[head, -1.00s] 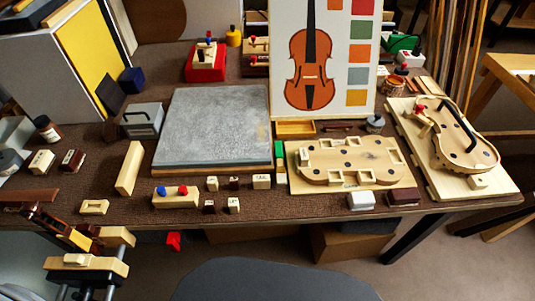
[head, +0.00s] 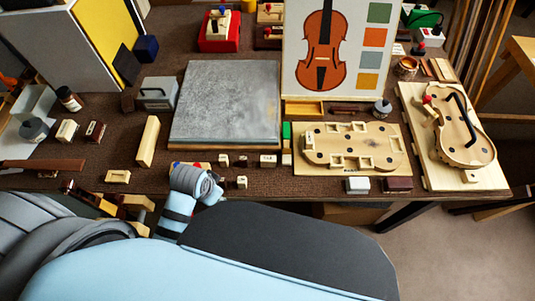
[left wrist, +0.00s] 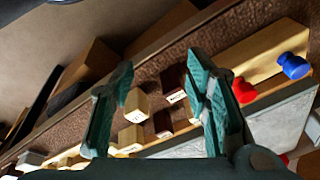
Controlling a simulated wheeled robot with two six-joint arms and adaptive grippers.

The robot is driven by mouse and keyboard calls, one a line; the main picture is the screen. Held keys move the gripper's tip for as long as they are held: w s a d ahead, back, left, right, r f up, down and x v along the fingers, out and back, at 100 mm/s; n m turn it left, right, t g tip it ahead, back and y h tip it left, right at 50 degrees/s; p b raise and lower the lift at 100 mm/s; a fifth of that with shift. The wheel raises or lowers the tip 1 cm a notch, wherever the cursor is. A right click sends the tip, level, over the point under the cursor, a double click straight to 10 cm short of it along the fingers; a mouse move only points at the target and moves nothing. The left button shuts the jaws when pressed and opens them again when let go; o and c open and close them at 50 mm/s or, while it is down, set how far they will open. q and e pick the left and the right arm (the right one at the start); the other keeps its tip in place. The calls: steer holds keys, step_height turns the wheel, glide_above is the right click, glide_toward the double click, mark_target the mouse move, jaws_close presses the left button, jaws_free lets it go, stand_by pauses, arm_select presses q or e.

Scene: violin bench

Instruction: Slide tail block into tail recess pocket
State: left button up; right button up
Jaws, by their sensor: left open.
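The tail block is a pale block with dark lettering (head: 268,160), lying on the brown bench top among several small pale and dark blocks. In the left wrist view what looks like the same block (left wrist: 130,138) is low between the fingers. My left gripper (left wrist: 158,75) is open and empty above these blocks, its fingers to either side of them. In the head view its fingers are hidden by my arm. The pale violin-shaped form (head: 350,150) has several framed pockets around its edge; I cannot read which is the tail pocket. My right gripper is not visible.
A grey slab (head: 225,105) lies behind the blocks. A bar with red and blue knobs (left wrist: 265,55) is beside them. A violin body on a board (head: 462,140) is at right.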

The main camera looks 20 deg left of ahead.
arm_select(q)
steer(key=w+d+r+m+g, duration=0.1)
steer(key=w+d+r+m, duration=0.3)
steer(key=w, duration=0.5)
steer(key=m+g+h, duration=0.1)
steer(key=m+h, duration=0.1)
steer(key=m, duration=0.5)
glide_toward(268, 158)
steer(key=f+b, duration=0.1)
steer(key=f, duration=0.2)
steer(key=d+f+b, duration=0.1)
steer(key=f, duration=0.3)
steer(key=f+b, duration=0.1)
steer(key=f, duration=0.2)
steer(key=shift+w+d+f+b, duration=0.25)
steer(key=shift+d+f+b, duration=0.05)
steer(key=shift+f, duration=0.05)
steer(key=shift+r, duration=0.1)
steer(key=shift+c, duration=0.2)
steer(key=c, duration=0.9)
